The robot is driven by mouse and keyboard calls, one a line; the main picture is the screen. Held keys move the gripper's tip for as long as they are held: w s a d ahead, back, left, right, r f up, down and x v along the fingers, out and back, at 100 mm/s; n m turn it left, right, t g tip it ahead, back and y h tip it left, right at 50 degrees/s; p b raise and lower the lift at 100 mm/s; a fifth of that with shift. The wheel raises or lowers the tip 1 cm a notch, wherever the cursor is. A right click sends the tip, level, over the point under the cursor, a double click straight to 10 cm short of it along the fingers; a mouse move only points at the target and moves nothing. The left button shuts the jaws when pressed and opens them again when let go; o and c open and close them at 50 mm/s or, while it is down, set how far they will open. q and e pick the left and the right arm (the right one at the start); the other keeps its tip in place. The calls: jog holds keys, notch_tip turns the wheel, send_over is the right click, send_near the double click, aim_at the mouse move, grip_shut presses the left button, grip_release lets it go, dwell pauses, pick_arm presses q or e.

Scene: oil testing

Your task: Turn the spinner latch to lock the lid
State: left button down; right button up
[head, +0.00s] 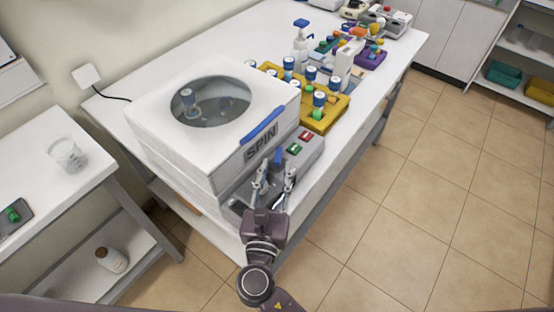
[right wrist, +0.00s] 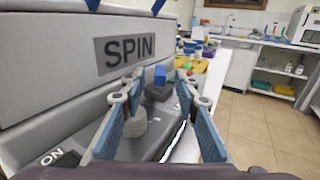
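The white spinner (head: 160,150) stands on the bench with its lid (head: 150,95) down; the lid has a round dark window and a blue handle (head: 264,125). A small blue-topped latch (head: 278,157) sits on the front ledge below the SPIN label; it also shows in the right wrist view (right wrist: 160,74). My right gripper (head: 274,175) is open and empty above this ledge. In the right wrist view its fingers (right wrist: 160,88) are spread, with the latch seen between the tips. I cannot tell whether they touch it. My left gripper is out of view.
Green and red buttons (head: 305,136) sit on the ledge right of the latch. A grey knob (right wrist: 137,123) is close to the left finger. The floor at right is clear.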

jog(key=s, duration=0.5)
jog(key=s+a, duration=0.1)
jog(key=s, duration=0.2)
jog(key=shift+s, duration=0.1)
